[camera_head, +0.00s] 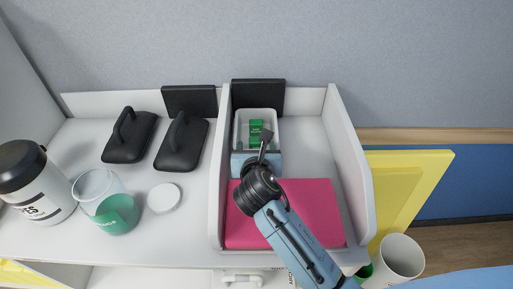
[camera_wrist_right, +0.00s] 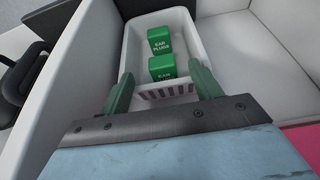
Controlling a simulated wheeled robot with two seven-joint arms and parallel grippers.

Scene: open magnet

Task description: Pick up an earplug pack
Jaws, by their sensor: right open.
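Two green earplug packs lie in a small white bin (camera_wrist_right: 133,40). In the right wrist view, the far pack (camera_wrist_right: 159,40) reads "EAR PLUGS" and the near pack (camera_wrist_right: 162,68) sits closer to my fingers. In the head view the packs (camera_head: 256,128) show as green in the white bin (camera_head: 238,132). My right gripper (camera_wrist_right: 161,76) is open and empty, its two green fingers apart at the bin's near end, one on each side. In the head view my right gripper (camera_head: 265,140) reaches over the near part of the bin and partly hides it. My left gripper is not in view.
White divider walls (camera_head: 345,150) enclose the compartment. A pink folder or box (camera_head: 310,205) lies in front of the bin. Two black handled objects (camera_head: 130,137), a green-and-clear cup (camera_head: 115,215), a white lid (camera_head: 164,197) and a large jar (camera_head: 35,185) stand at left.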

